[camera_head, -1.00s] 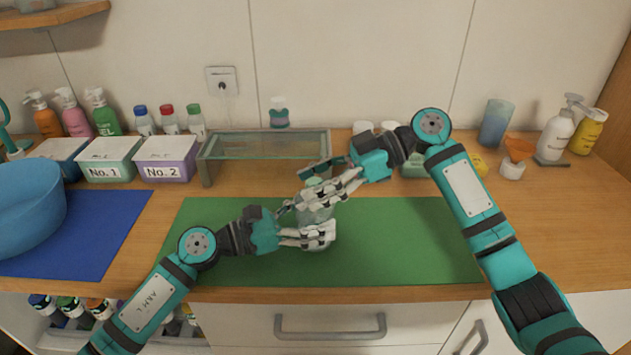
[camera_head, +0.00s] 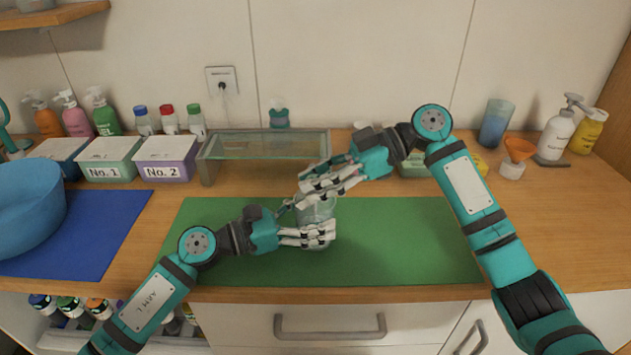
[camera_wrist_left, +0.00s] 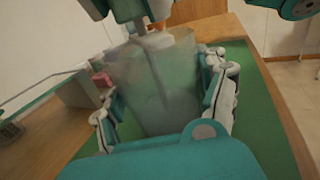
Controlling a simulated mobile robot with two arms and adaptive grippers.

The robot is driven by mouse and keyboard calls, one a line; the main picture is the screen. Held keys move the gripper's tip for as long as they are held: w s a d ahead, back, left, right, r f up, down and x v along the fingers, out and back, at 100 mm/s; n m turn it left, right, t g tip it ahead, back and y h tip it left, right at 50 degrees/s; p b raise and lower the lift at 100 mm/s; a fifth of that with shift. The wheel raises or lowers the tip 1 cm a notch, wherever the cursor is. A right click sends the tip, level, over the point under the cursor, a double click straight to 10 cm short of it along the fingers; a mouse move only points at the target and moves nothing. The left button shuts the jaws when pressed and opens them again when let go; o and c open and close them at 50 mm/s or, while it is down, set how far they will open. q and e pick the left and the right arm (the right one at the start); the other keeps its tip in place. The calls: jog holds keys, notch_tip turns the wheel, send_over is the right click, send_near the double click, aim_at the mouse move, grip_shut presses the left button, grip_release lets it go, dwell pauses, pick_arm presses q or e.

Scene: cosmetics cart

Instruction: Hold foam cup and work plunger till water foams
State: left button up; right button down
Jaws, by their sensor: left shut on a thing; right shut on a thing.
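The foam cup (camera_head: 318,211) is a clear, greyish vessel standing on the green mat (camera_head: 400,240). My left gripper (camera_head: 318,236) is shut around its lower part from the left. In the left wrist view the cup (camera_wrist_left: 162,90) fills the middle, between the two fingers, and looks cloudy. My right gripper (camera_head: 330,181) is shut on the plunger at the cup's top; its fingers hide the plunger in the head view. Whether there is foam inside cannot be told.
A glass-topped stand (camera_head: 265,146) is behind the mat. Boxes No. 1 (camera_head: 108,160) and No. 2 (camera_head: 165,160) and a blue basin (camera_head: 28,205) are at left. An orange funnel (camera_head: 519,150) and bottles are at back right. The mat's right part is clear.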

aim_at(316, 179)
notch_tip(316, 179, up, 5)
jog(key=shift+f, duration=0.2)
jog(key=c, duration=1)
grip_release()
jog(key=shift+f, duration=0.1)
jog(key=v, duration=1.2)
